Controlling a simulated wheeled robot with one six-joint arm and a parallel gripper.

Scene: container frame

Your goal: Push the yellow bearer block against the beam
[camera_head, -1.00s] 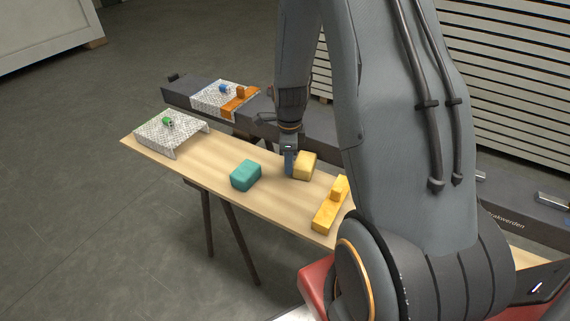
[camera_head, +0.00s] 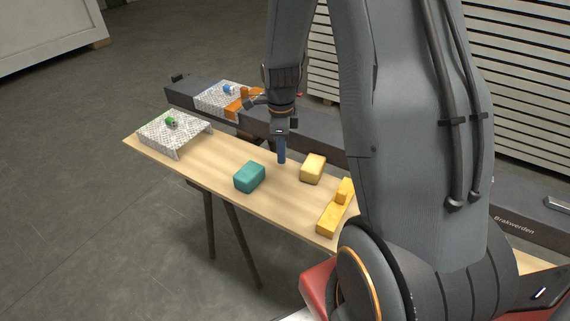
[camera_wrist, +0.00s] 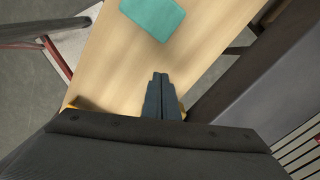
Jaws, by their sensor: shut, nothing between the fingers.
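The yellow bearer block (camera_head: 313,169) lies on the wooden board toward its beam side. The dark grey beam (camera_head: 320,148) runs along the far side of the board. From this angle I cannot tell whether block and beam touch. My gripper (camera_head: 281,163) points down over the board, left of the yellow block and apart from it. Its fingers are shut and empty. In the wrist view my shut fingers (camera_wrist: 158,78) show over bare board, with the beam (camera_wrist: 255,85) to the right. Small yellow patches there are mostly hidden behind my gripper body.
A teal block (camera_head: 249,177) lies left of my gripper, also in the wrist view (camera_wrist: 153,17). An orange-yellow stepped piece (camera_head: 334,213) lies at the right. A patterned bracket (camera_head: 182,138) stands at the board's left end. A patterned cover (camera_head: 216,103) lies over the beam.

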